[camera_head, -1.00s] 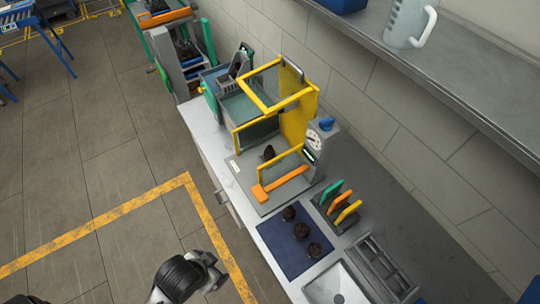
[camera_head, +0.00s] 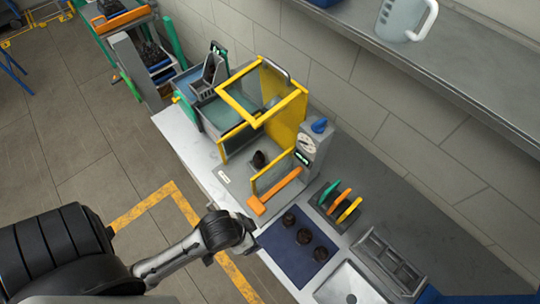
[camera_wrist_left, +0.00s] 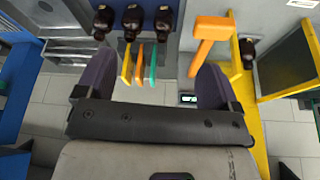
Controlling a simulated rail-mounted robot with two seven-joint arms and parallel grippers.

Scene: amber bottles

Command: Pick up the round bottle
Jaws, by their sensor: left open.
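Three dark amber bottles (camera_head: 289,219) (camera_head: 304,236) (camera_head: 320,254) stand in a row on a dark blue mat (camera_head: 276,241) on the counter. They also show at the top of the left wrist view (camera_wrist_left: 131,20). Another dark bottle (camera_head: 259,159) stands inside the yellow-framed station, and shows in the left wrist view (camera_wrist_left: 247,52). I cannot tell which bottle is the round one. My left gripper (camera_head: 246,234) is beside the mat's left edge in the head view. Its fingers (camera_wrist_left: 155,72) are apart with no bottle between them. My right gripper is out of view.
The yellow-framed station (camera_head: 290,118) with an orange bar (camera_head: 273,192) stands beyond the mat. A rack with coloured plates (camera_head: 340,201) and a sink (camera_head: 348,285) lie to the right. A grey shelf (camera_head: 450,65) with a jug (camera_head: 402,18) overhangs the back.

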